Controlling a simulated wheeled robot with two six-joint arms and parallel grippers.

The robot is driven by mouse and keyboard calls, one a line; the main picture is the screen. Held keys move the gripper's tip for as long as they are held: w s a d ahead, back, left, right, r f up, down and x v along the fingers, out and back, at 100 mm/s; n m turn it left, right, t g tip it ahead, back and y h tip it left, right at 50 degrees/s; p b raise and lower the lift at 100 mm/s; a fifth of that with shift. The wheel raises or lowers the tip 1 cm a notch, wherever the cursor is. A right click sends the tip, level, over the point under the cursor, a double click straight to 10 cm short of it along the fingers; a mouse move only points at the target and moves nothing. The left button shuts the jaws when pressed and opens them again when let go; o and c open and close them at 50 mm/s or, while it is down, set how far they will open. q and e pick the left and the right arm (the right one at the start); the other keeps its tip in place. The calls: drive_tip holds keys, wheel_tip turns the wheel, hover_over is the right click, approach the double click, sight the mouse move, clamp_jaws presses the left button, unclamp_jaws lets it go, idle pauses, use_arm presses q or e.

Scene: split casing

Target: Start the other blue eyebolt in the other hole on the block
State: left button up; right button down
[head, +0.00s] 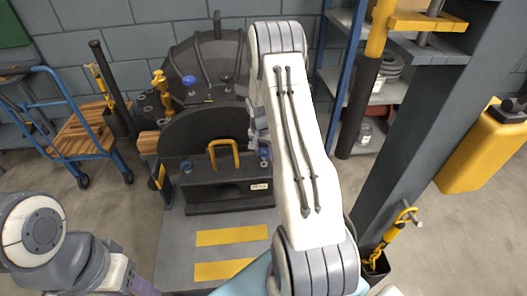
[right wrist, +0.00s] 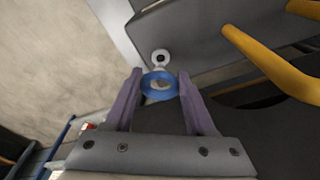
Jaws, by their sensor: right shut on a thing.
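The dark block (head: 225,190) sits low in front of the casing, with a yellow handle (head: 224,155) on top. One blue eyebolt (head: 186,165) stands at the block's left end. My right gripper (right wrist: 160,86) is shut on the other blue eyebolt (right wrist: 160,82), with its ring between the purple fingers. In the right wrist view a pale round spot with a dark centre (right wrist: 160,57) shows just beyond the ring. The eyebolt's shank is hidden. In the head view my right arm hides much of its gripper near the block's right end. My left gripper (head: 142,287) is partly cut off at the bottom.
The rounded dark casing (head: 210,130) rises behind the block, with a blue knob (head: 190,82) on it. A grey post (head: 420,130) stands at the right. A blue cart (head: 75,125) stands at the left. Yellow stripes (head: 232,236) mark the clear grey surface in front.

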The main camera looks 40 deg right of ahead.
drive_tip(key=shift+s+a, duration=0.1)
drive_tip(key=shift+a, duration=0.15)
idle(0.5)
drive_tip(key=shift+f+b, duration=0.75)
drive_tip(key=shift+f, duration=0.1)
idle(1.3)
drive_tip(key=m+b, duration=0.4)
drive_tip(key=shift+w+f+m+g, duration=0.2)
drive_tip(key=shift+f+m+g, duration=0.1)
drive_tip(key=shift+f, duration=0.1)
drive_tip(key=m+b, duration=0.1)
drive_tip(key=m, duration=0.3)
drive_tip(key=shift+r+g, duration=0.15)
drive_tip(key=shift+g, duration=0.25)
drive_tip(key=m, duration=0.2)
drive_tip(key=shift+w+r+m, duration=0.1)
drive_tip(key=shift+m, duration=0.2)
drive_tip(key=m, duration=0.3)
drive_tip(key=shift+m+g, duration=0.3)
drive_tip(key=shift+g, duration=0.1)
drive_tip(key=shift+c, duration=0.8)
unclamp_jaws()
drive_tip(key=shift+y, duration=0.3)
